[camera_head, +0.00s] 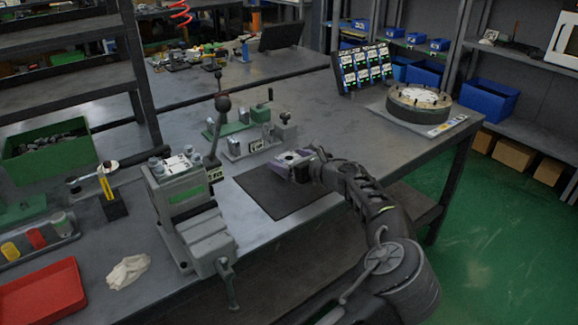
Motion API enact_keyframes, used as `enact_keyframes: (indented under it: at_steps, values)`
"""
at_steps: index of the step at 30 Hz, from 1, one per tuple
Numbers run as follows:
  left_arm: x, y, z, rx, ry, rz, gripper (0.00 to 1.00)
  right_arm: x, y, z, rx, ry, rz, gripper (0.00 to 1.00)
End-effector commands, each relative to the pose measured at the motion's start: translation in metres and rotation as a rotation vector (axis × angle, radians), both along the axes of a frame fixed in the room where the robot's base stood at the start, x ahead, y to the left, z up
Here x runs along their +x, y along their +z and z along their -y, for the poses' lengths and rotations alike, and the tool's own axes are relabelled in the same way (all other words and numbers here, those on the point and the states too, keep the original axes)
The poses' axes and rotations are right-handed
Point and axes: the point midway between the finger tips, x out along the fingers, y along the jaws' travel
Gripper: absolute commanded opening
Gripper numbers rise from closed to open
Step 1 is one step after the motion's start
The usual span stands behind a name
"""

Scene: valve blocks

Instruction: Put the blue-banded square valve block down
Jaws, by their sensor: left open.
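A small grey square valve block (288,160) with a dark round opening on top sits at the upper right part of the dark mat (272,197). Bluish-purple shows along its side, close to my gripper; I cannot tell how much of this is the band. The block appears to rest level on the mat.
A green-grey vise (190,205) stands left of the mat. A lever fixture (240,140) stands behind it. A round dark turntable (418,102) is at the bench's far right. A red tray (42,295) and green bin (48,150) are at left.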

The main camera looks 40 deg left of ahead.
Motion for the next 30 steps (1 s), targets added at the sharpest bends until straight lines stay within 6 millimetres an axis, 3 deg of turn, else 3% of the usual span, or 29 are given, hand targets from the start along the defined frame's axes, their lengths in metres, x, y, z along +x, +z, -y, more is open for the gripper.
enact_keyframes:
  at_steps: [19,30]
  values:
    - [0.0009,-0.0004,-0.002,0.0,-0.001,0.0,0.83,0.0,0.0,0.0,0.0,0.0,0.0,0.36]
    - [0.0009,-0.0004,-0.002,0.0,-0.001,0.0,0.53,0.0,0.0,0.0,0.0,0.0,0.0,0.36]
